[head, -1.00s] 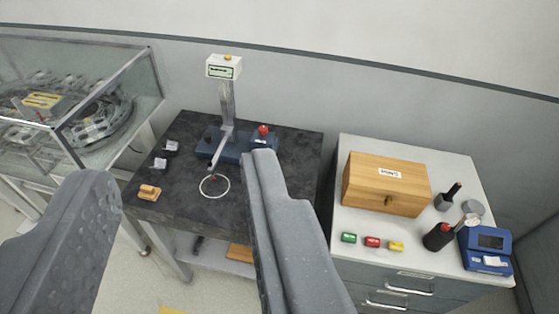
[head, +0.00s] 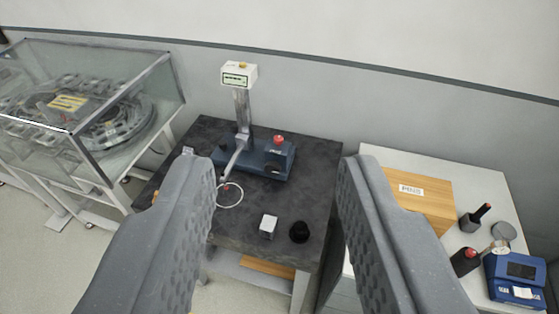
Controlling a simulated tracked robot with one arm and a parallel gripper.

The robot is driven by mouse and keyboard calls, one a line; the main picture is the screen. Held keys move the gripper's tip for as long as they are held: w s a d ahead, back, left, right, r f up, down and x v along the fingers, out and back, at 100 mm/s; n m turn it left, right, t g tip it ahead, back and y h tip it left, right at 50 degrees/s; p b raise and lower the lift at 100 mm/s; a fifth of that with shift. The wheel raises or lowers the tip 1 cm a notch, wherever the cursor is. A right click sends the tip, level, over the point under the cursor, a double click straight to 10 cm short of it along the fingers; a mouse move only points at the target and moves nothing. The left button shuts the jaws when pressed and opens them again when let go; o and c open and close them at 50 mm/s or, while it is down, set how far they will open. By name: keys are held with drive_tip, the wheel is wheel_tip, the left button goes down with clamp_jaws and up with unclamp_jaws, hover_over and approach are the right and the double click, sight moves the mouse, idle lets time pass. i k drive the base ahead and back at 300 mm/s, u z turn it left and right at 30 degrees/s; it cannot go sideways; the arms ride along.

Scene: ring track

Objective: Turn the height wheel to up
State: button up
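A measuring stand on the dark table has a blue base (head: 255,159), an upright metal column (head: 242,108) and a small display box (head: 239,75) on top. A red knob (head: 278,140) stands on the base. A slanted arm (head: 232,163) reaches down from the column toward a white ring (head: 229,194) on the table. No part is clearly readable as the height wheel; a dark round shape (head: 272,168) shows on the base's front. My gripper (head: 276,165) is open and empty, its fingers framing the stand in the picture, apparently short of it.
A white-topped block (head: 268,226) and a black knob-like piece (head: 300,232) are near the table's front edge. A glass-walled case (head: 130,90) stands left. The right cabinet carries a wooden box (head: 425,196), black red-tipped tools (head: 466,262) and a blue device (head: 515,279).

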sight(273, 169)
drive_tip(key=i, duration=0.85)
drive_tip(key=u, duration=0.05)
